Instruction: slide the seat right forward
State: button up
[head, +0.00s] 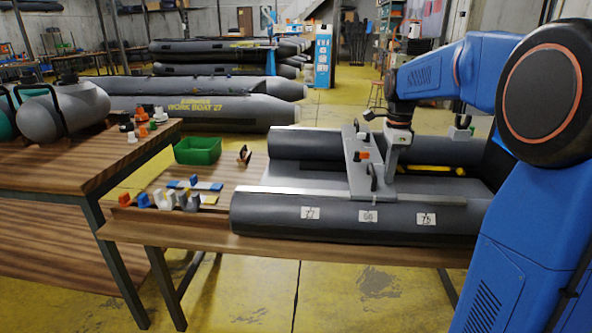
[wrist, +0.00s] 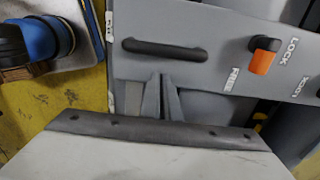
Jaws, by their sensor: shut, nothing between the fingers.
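The seat (head: 358,170) is a grey plank lying across the small grey boat (head: 270,215), between its two tubes. In the wrist view the seat (wrist: 215,25) carries a black bar handle (wrist: 165,49) and an orange-and-black knob (wrist: 263,56) between the words LOCK and FREE. Which word the knob points at is unclear. My gripper (head: 390,172) is at the right side of the seat in the head view. In the wrist view its fingertips (wrist: 160,82) are together and empty, just below the handle in the picture. Whether they touch the seat is unclear.
White number tags (head: 368,216) line the near tube. A green bin (head: 197,151) and several small coloured parts (head: 180,198) sit on the bench left of the boat. A yellow bar (head: 425,170) lies inside the boat, right of the seat. Another table (head: 70,165) stands left.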

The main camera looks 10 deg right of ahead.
jog(key=shift+w+a+f, duration=0.15)
jog(key=shift+w+a, duration=1.1)
jog(key=shift+a, duration=3.15)
jog(key=shift+w+a+f, duration=0.15)
jog(key=shift+w+a, duration=1.05)
jog(key=shift+a, duration=3.2)
jog(key=shift+w+a+f, duration=0.15)
jog(key=shift+w+a, duration=1.1)
jog(key=shift+a, duration=3.15)
jog(key=shift+s+d, duration=0.3)
jog(key=shift+d, duration=0.65)
notch_tip(320, 180, up, 10)
jog(key=shift+w+f, duration=0.15)
jog(key=shift+f, duration=0.1)
jog(key=shift+a, duration=0.1)
